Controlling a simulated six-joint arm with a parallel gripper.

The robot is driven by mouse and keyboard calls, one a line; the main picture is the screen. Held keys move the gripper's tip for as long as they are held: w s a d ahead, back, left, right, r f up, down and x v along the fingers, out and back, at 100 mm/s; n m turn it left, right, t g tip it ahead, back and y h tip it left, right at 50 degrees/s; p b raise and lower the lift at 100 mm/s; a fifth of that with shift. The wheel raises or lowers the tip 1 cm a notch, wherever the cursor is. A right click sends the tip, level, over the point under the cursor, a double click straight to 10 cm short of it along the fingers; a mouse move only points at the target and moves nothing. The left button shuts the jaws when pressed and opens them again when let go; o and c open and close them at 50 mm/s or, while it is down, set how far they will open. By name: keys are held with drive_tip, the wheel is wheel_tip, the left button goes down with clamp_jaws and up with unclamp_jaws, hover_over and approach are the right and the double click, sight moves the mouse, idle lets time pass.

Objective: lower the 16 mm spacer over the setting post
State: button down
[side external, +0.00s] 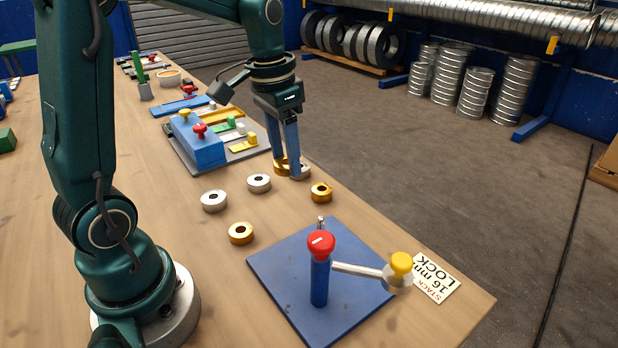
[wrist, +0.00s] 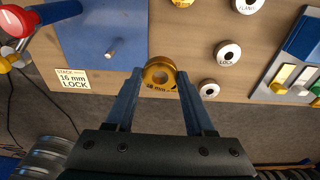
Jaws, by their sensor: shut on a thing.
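My gripper (side external: 290,172) is shut on a brass-coloured ring marked "16 mm" (wrist: 160,80), the spacer; it also shows between the fingers in the side view (side external: 280,165). In the wrist view, the fingertips (wrist: 160,73) are on either side of it. The setting post, a slim metal pin (wrist: 113,48), stands on the blue plate (wrist: 85,20). In the side view, the post's top (side external: 320,222) shows behind the red knob and its lower part is hidden. The gripper and spacer are beyond the plate's far edge, apart from the post.
The plate carries a blue column with a red knob (side external: 321,244) and a lever ending in a yellow knob (side external: 401,263). A "STACK 16 mm LOCK" card (side external: 435,278) lies beside it. Loose silver rings (side external: 258,183) and brass rings (side external: 240,233) lie nearby. A blue block fixture (side external: 197,142) stands behind.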

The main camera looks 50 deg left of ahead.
sight(320, 217)
drive_tip(key=d+m, duration=0.1)
drive_tip(key=d, duration=0.2)
drive_tip(key=d+m, duration=0.1)
drive_tip(key=d, duration=0.2)
drive_tip(key=d+m, duration=0.1)
drive_tip(key=d, duration=0.1)
drive_tip(key=shift+w+d+r+m, duration=0.15)
drive_tip(key=shift+w+d+m, duration=0.15)
drive_tip(key=shift+d, duration=0.1)
drive_tip(key=shift+f, duration=1.8)
drive_tip(key=shift+f, duration=1.7)
idle(0.4)
unclamp_jaws()
drive_tip(key=shift+s, duration=0.1)
idle(0.6)
drive_tip(key=shift+r, duration=4)
